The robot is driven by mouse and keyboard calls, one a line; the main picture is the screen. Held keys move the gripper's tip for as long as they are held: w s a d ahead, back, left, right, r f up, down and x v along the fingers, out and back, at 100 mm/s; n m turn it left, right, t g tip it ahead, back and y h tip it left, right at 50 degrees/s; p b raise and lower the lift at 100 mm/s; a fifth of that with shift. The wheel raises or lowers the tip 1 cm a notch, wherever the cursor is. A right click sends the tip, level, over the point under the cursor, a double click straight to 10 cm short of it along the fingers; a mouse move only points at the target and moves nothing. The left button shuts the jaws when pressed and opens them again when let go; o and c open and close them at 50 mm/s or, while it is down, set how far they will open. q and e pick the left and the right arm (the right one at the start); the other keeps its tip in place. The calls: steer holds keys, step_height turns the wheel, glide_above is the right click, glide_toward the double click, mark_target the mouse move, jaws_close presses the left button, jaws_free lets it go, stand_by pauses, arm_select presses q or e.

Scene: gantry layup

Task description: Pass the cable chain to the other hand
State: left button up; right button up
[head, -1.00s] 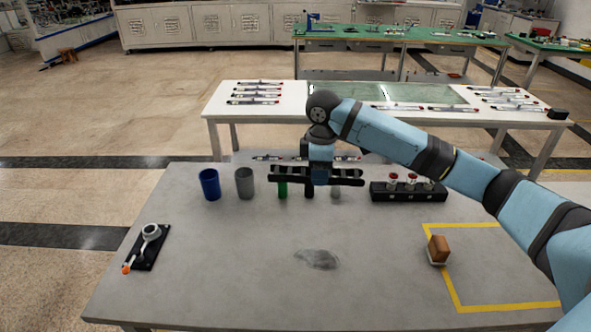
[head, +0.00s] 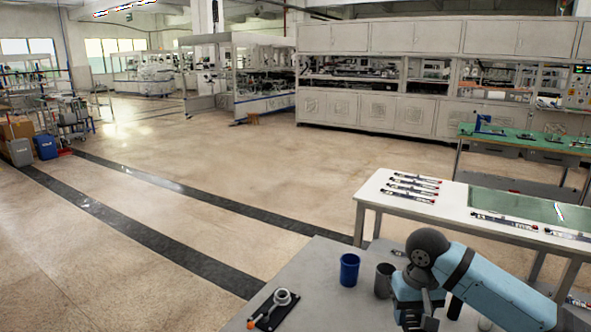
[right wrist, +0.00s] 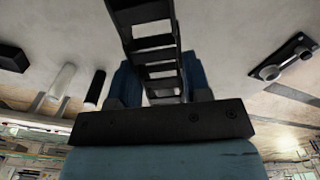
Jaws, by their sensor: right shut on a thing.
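The cable chain (right wrist: 154,45) is black and ladder-like. In the right wrist view it runs up out of the top of the picture from between the blue jaws of my right gripper (right wrist: 160,85), which is shut on it. In the head view my right arm comes in from the lower right, and the right gripper (head: 413,306) hangs low at the bottom edge. The chain cannot be made out there; the wrist and the picture edge hide it. My left gripper is in neither view.
A blue cup (head: 349,270) and a grey cup (head: 384,280) stand on the grey table (head: 318,262), left of my right wrist. A black plate with a ring-shaped part (head: 281,297) lies near the table's left edge. A white table (head: 455,204) with slim parts stands behind.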

steer(key=s+r+p, duration=0.1)
steer(key=r+p, duration=0.1)
steer(key=s+r+p, duration=0.1)
steer(key=r+p, duration=0.1)
steer(key=p, duration=0.1)
steer(key=s+r+p, duration=0.2)
steer(key=r, duration=0.1)
steer(key=shift+s+d, duration=0.1)
arm_select(q)
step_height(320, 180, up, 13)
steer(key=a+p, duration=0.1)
steer(key=p, duration=0.6)
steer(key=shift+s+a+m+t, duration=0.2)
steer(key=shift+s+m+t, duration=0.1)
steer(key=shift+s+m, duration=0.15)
arm_select(e)
steer(key=s+r, duration=0.5)
steer(key=s, duration=0.1)
